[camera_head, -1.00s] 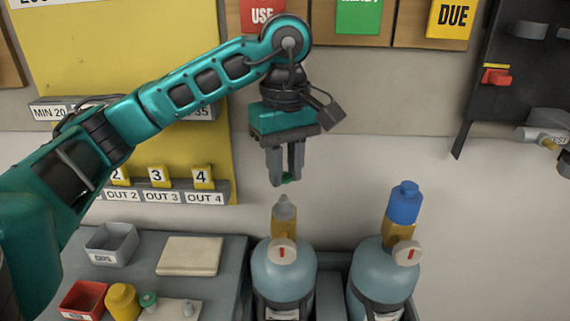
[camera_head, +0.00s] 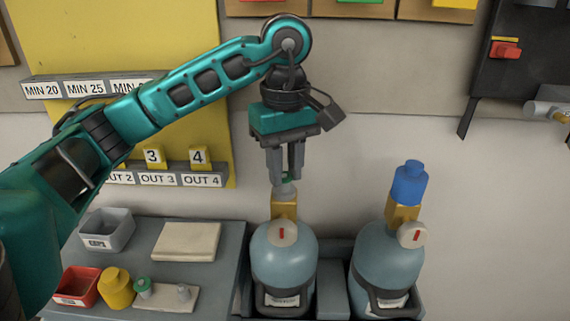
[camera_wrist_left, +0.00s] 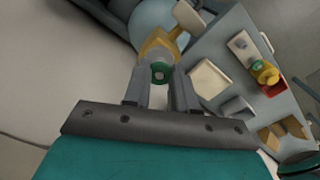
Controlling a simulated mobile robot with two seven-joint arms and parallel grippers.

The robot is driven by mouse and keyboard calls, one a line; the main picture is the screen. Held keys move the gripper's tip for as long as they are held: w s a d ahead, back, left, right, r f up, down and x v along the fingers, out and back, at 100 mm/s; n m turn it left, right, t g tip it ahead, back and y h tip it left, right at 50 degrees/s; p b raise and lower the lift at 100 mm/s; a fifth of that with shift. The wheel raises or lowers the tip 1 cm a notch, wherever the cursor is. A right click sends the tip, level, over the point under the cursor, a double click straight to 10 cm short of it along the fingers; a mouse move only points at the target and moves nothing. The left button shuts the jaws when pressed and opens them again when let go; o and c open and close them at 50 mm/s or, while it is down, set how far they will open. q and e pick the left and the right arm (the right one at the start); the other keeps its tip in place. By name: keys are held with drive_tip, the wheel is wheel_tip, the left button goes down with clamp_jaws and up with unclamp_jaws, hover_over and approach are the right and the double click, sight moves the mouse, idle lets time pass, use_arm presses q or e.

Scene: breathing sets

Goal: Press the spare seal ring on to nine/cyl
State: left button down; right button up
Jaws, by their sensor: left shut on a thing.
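My left gripper (camera_head: 286,178) is shut on a small green seal ring (camera_head: 287,181), right at the top of the nearer-left cylinder (camera_head: 284,255). This cylinder is blue-grey with a brass valve (camera_head: 284,207) and a grey tip. In the left wrist view the green ring (camera_wrist_left: 160,72) sits between the fingertips, over the brass valve (camera_wrist_left: 158,47). Whether the ring is touching or around the tip cannot be told. The cylinder's name is not readable. My right gripper is not in view.
A second cylinder (camera_head: 388,262) with a blue cap (camera_head: 409,183) stands to the right.

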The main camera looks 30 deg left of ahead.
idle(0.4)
use_arm(q)
drive_tip(key=c, duration=0.8)
unclamp_jaws()
drive_tip(key=shift+c, duration=0.2)
wheel_tip(320, 180, up, 13)
drive_tip(key=p, duration=0.4)
drive_tip(key=shift+f, duration=0.1)
